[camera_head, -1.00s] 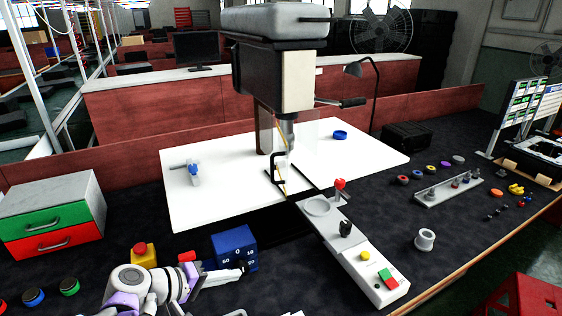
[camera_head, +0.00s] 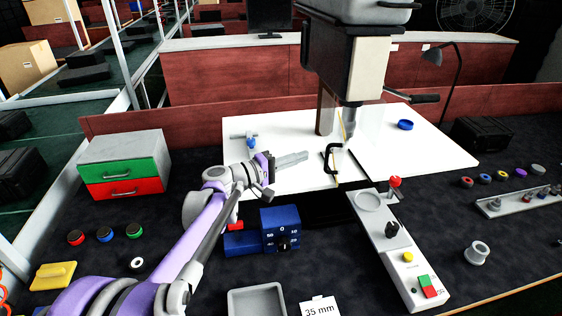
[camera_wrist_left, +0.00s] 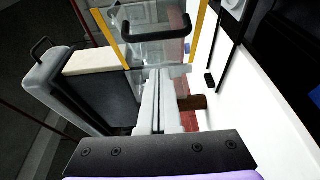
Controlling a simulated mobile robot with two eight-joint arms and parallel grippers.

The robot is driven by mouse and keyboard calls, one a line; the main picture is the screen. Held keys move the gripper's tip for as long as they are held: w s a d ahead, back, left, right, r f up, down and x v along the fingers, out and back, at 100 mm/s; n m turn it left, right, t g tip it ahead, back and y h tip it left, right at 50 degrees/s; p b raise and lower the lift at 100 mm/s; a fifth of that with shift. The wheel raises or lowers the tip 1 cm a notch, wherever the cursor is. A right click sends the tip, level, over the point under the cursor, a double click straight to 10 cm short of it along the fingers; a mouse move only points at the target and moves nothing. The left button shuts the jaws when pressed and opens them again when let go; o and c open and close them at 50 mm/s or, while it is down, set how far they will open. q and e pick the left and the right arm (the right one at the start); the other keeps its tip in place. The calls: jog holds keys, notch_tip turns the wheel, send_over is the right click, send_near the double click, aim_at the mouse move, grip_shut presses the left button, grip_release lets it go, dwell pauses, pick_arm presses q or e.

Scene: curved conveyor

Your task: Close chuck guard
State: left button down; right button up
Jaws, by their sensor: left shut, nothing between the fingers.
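The chuck guard (camera_head: 368,122) is a clear panel with yellow edging and a black handle (camera_head: 330,158), on the drill press (camera_head: 360,65) around its chuck. I cannot tell how far it is swung. In the left wrist view the clear guard (camera_wrist_left: 150,52) spans between two yellow strips, with its black handle (camera_wrist_left: 155,30) across it, beyond the fingertips. My left gripper (camera_head: 306,155) is shut and empty, over the white table to the left of the handle and apart from it. It also shows in the left wrist view (camera_wrist_left: 155,73). My right gripper is not in view.
A blue dial box (camera_head: 281,229) stands in front of the white table (camera_head: 432,150). A grey control panel (camera_head: 395,245) with buttons runs toward the front edge. A green and red drawer unit (camera_head: 125,165) is at the left. A grey tray (camera_head: 257,301) lies at the front.

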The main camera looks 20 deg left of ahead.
pick_arm(q)
jog(key=d, duration=0.3)
jog(key=shift+w+d, duration=0.15)
jog(key=shift+d, duration=0.25)
